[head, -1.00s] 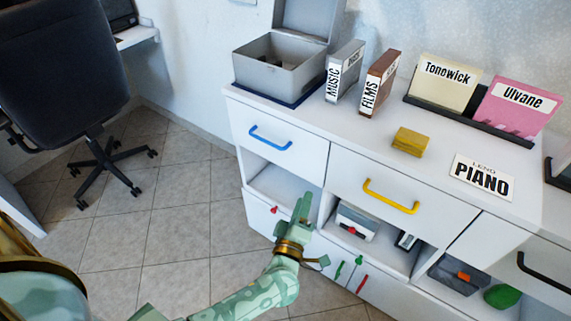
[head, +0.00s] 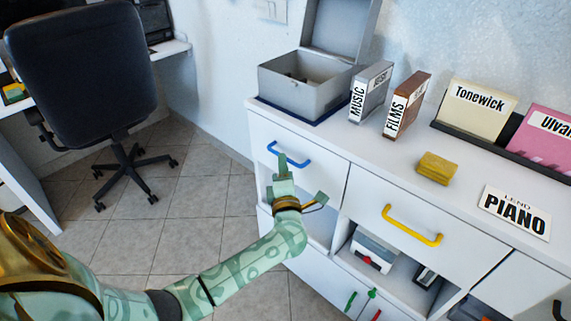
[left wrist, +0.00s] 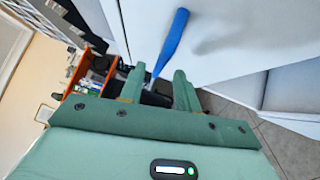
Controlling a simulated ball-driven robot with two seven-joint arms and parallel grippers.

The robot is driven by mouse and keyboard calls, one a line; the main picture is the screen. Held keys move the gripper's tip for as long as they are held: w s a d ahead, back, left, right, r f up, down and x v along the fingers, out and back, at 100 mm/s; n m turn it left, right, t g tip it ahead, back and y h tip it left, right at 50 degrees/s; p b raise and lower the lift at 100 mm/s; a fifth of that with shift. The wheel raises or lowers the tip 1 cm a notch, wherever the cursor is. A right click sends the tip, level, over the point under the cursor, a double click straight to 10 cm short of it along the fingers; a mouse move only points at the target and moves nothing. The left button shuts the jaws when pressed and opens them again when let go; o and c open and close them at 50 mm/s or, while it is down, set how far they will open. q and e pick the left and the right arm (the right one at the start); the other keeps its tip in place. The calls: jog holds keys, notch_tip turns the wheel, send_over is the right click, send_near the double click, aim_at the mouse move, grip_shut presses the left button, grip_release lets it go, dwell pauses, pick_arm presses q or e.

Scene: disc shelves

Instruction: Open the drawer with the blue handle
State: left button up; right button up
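The blue handle (head: 289,156) is on the front of the upper left drawer (head: 325,172) of the white cabinet, and this drawer is shut. My left gripper (head: 284,165) is in front of the handle and hides a small part of it. In the left wrist view the blue handle (left wrist: 172,42) runs down from the drawer front. Its lower end shows between the two fingertips of my left gripper (left wrist: 160,72). The fingers are apart and nothing is clamped. I cannot tell whether they touch the handle. My right gripper is not in view.
A yellow handle (head: 411,227) is on the drawer to the right, above open shelves. A grey open box (head: 305,85), MUSIC and FILMS boxes (head: 407,105) and a yellow block (head: 437,168) stand on top. An office chair (head: 85,80) is at the left, with free floor between.

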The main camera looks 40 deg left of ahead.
pick_arm(q)
jog(key=x, duration=0.2)
jog(key=shift+w+a+r, duration=0.1)
jog(key=shift+w+a, duration=0.1)
grip_shut()
jog(key=shift+s, duration=0.1)
